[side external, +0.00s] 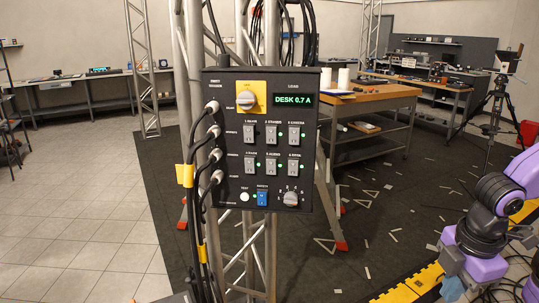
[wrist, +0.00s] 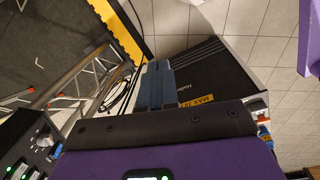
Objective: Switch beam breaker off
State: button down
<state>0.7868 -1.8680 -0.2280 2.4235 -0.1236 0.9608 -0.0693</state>
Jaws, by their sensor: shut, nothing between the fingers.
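In the side external view, a black breaker panel (side external: 225,90) is fixed to a metal truss. It carries two rows of breaker switches, with an upper row (side external: 271,133) and a lower row (side external: 271,165). Green lights glow beside most of them. The small labels are too blurred to tell surely which is the beam breaker. Part of the panel (wrist: 38,140) shows at the lower left of the wrist view. My gripper (wrist: 157,84) is shut and empty in the wrist view, apart from the panel and pointing away from it.
The panel has a yellow-backed rotary switch (side external: 246,104), a lit display (side external: 295,99), a white button (side external: 244,197), a blue switch (side external: 263,198) and a selector knob (side external: 291,198). Black cables (side external: 194,215) hang at its left. A wooden workbench (side external: 365,98) stands behind.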

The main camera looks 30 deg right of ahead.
aim_at(250, 131)
jog(key=w+a+r+n+t+h, duration=0.2)
jog(key=w+a+n, duration=0.15)
jog(key=w, duration=0.45)
jog(key=w+a+r+n+t+h, duration=0.2)
jog(key=w+a+t, duration=0.15)
jog(key=w, duration=0.55)
jog(key=w+a+r+n+t+h, duration=0.25)
jog(key=w+a, duration=0.25)
jog(key=w, duration=0.3)
jog(key=w+a+r+n+t+h, duration=0.4)
jog(key=w+a+r+n+t, duration=0.2)
jog(key=w+a, duration=0.5)
jog(key=shift+w+a+r+n+t, duration=0.25)
jog(key=shift+a+r+n+t, duration=0.2)
jog(key=shift+a, duration=0.25)
jog(key=x, duration=1.4)
